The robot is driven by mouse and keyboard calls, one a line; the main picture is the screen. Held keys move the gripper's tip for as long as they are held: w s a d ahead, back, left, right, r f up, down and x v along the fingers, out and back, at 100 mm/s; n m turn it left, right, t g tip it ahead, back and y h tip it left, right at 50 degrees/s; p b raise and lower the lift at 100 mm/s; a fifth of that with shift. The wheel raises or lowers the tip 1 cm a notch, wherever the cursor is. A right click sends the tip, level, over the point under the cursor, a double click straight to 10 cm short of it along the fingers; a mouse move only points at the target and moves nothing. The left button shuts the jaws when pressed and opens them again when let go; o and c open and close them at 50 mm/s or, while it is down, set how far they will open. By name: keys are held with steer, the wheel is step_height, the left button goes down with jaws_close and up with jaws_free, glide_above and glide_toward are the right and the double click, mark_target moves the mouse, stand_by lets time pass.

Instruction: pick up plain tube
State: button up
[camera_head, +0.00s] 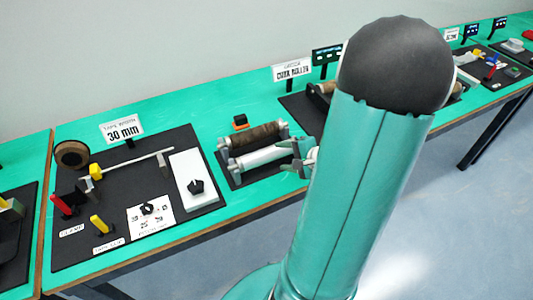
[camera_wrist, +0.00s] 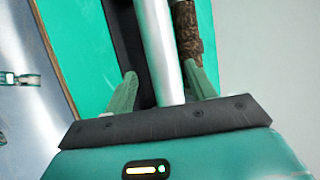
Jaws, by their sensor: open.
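The plain tube (camera_head: 262,157) is a smooth silver-white cylinder on a small dark stand at the middle of the green table, in front of a brown rough tube (camera_head: 257,135). My gripper (camera_head: 300,158) is at its right end in the head view, partly hidden by my arm. In the wrist view my gripper (camera_wrist: 161,72) is open, with one finger on each side of the plain tube (camera_wrist: 155,35). The right finger is between it and the brown tube (camera_wrist: 188,38). Whether the fingers touch the plain tube cannot be told.
To the left, a black board (camera_head: 100,255) holds a "30 mm" sign (camera_head: 122,129), a tape roll (camera_head: 72,154), and yellow and red parts. Another black board with a sign (camera_head: 292,70) stands behind, partly hidden by my arm. The green table's front edge runs below the tubes.

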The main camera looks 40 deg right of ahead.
mark_target(275, 155)
steer(key=x, duration=0.7)
steer(key=shift+w+r, duration=0.1)
steer(key=c, duration=1)
